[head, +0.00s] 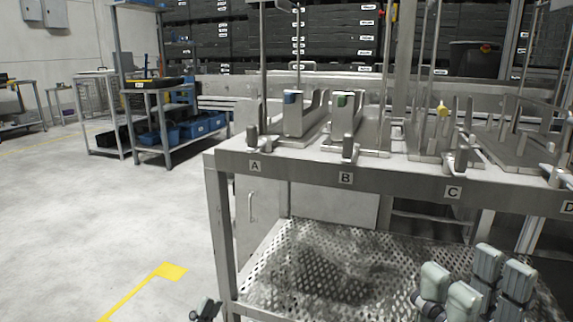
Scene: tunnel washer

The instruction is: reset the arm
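My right gripper (476,282) shows at the bottom right, its pale grey-green finger parts pointing up. It is in front of the perforated lower shelf of the metal stand, below the label C. I see nothing held in it, but the gap between its fingertips is unclear. A small dark part of what seems to be my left gripper (205,311) shows at the bottom edge, left of the stand's front leg. The rest of it is cut off by the frame.
A metal stand (300,167) with fixtures labelled A to D fills the right half. Its perforated lower shelf (300,265) looks empty. A side table (150,88) with blue bins (205,124) stands at the back left. The left floor (90,210) is clear, with a yellow marking (171,271).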

